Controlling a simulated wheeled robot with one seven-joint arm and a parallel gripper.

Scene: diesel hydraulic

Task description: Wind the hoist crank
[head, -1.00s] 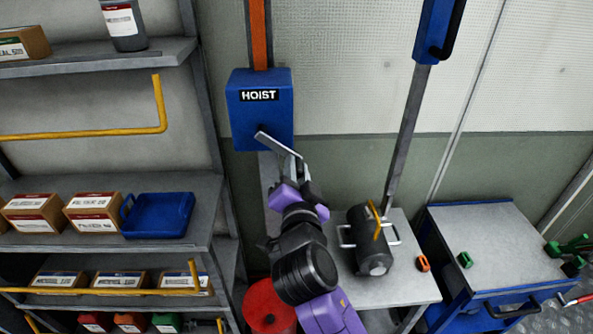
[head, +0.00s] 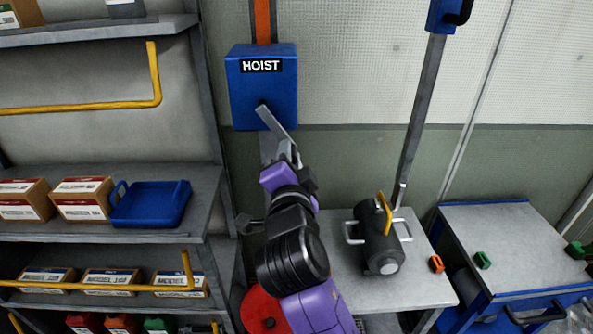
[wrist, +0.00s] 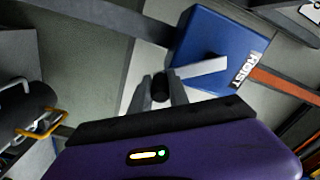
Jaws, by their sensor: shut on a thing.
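The blue hoist box (head: 262,88), labelled HOIST, is fixed to the wall left of centre in the head view. Its flat metal crank arm (head: 276,124) slopes down and to the right from the hub. In the wrist view the box (wrist: 214,42) is up and right, with the crank arm (wrist: 203,68) reaching left toward my fingers. My gripper (wrist: 160,82) is shut around the dark crank handle (wrist: 160,90), one finger on each side. In the head view my gripper (head: 291,166) is at the arm's lower end and hides the handle.
Shelves with boxes and a blue tray (head: 150,204) stand at left. A table (head: 345,278) with a dark cylinder (head: 380,240) is right of my arm. A blue cart (head: 515,240) stands farther right. A red round object (head: 263,310) is below my arm.

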